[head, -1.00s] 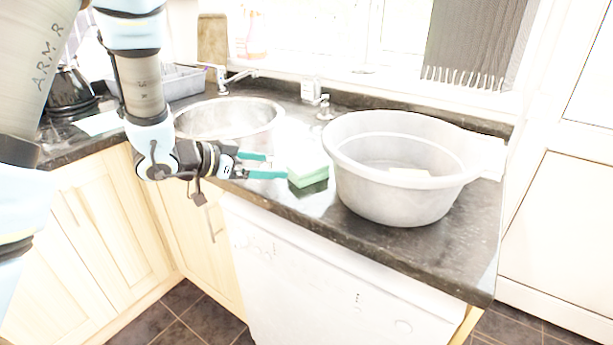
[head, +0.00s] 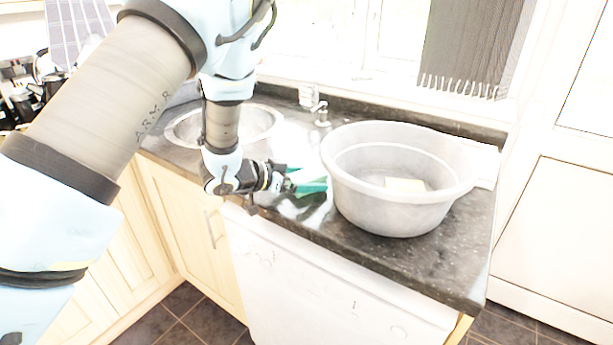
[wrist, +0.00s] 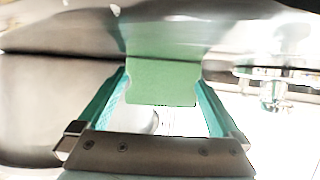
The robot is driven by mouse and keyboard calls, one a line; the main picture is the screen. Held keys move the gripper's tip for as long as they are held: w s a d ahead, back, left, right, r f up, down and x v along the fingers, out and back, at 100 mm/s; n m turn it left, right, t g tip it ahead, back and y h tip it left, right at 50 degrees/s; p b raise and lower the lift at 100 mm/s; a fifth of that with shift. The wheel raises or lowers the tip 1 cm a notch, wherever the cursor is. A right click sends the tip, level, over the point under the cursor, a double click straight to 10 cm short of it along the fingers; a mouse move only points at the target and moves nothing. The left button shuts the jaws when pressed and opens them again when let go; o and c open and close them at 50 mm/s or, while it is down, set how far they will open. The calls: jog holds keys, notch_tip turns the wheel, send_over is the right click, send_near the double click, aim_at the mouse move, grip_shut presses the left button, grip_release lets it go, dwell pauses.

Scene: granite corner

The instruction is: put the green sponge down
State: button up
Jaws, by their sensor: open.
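The green sponge (wrist: 162,82) shows in the wrist view between the tips of my two teal fingers, with narrow gaps beside it. My gripper (head: 306,181) is open around the sponge, just left of the grey basin. In the head view the fingers hide most of the sponge, and I cannot tell whether it touches the counter.
The large grey basin (head: 352,200) stands on the dark counter (head: 440,262) with a pale block (head: 405,185) inside. A round metal sink (head: 186,130) lies behind my arm, with a tap (head: 320,112) at the back. Counter right of the basin's front is clear.

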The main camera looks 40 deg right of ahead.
aim_at(305, 173)
jog(key=shift+d+f, duration=0.1)
jog(key=shift+d, duration=0.1)
jog(key=c, duration=1.4)
jog(key=shift+b, duration=0.3)
jog(key=shift+c, duration=0.2)
jog(key=shift+w+r, duration=0.2)
jog(key=shift+r, duration=0.1)
jog(key=r+b, duration=0.1)
jog(key=r, duration=0.2)
jog(key=r+b, duration=0.1)
jog(key=r, duration=0.2)
jog(key=shift+w+a+r, duration=0.1)
jog(key=shift+w+r, duration=0.1)
jog(key=shift+r, duration=0.05)
jog(key=w+a+b, duration=0.1)
jog(key=w, duration=0.4)
jog(key=w+a+b, duration=0.2)
jog(key=w, duration=0.4)
jog(key=w+a+b, duration=0.1)
jog(key=w, duration=0.5)
jog(key=shift+w+a+f, duration=0.15)
jog(key=shift+a, duration=0.15)
jog(key=shift+w+a, duration=0.2)
jog(key=shift+w, duration=0.4)
